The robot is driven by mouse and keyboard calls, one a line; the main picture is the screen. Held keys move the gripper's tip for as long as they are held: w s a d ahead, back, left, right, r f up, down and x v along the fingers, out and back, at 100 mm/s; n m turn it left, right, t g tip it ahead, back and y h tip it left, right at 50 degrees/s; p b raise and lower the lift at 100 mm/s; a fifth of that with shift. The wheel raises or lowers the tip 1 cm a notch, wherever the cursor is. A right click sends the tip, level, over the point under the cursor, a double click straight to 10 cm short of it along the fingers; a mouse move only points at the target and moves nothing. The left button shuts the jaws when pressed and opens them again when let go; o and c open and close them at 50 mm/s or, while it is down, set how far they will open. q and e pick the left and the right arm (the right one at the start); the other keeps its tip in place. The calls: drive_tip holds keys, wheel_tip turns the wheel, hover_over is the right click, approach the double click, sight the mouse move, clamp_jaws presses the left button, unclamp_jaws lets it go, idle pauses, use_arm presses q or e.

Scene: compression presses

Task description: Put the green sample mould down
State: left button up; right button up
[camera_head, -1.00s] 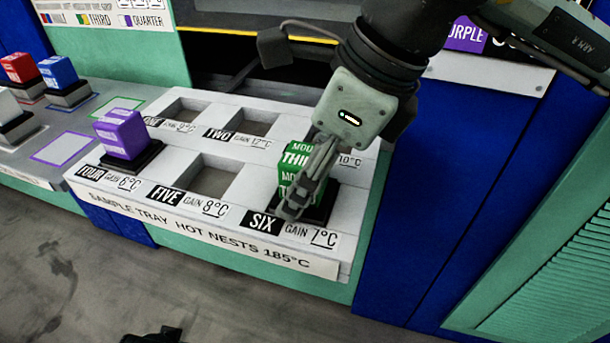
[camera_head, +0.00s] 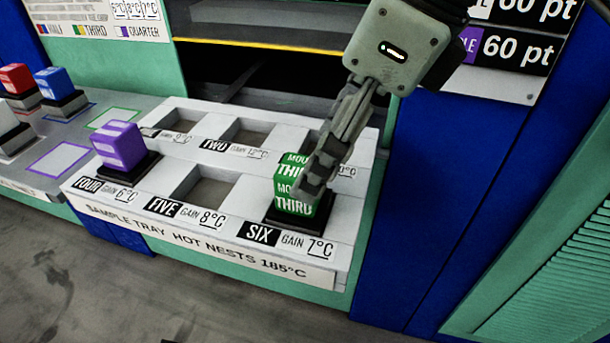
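The green sample mould (camera_head: 294,203), marked THIRD, sits upright on its black base in nest six at the near right corner of the white sample tray (camera_head: 216,246). My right gripper (camera_head: 312,185) comes down from the upper right, and its fingers overlap the mould's upper right part. The fingers are seen nearly edge-on, so the gap between them is hidden. The gripper has risen along the mould while the mould stays in the nest, so it looks open around it. My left gripper is not in view.
A purple mould (camera_head: 119,145) sits in nest four. Nests five (camera_head: 203,190) and two (camera_head: 250,130) are empty. A blue panel (camera_head: 440,190) borders the tray on the right.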

drive_tip(key=v, duration=0.5)
drive_tip(key=shift+r, duration=0.25)
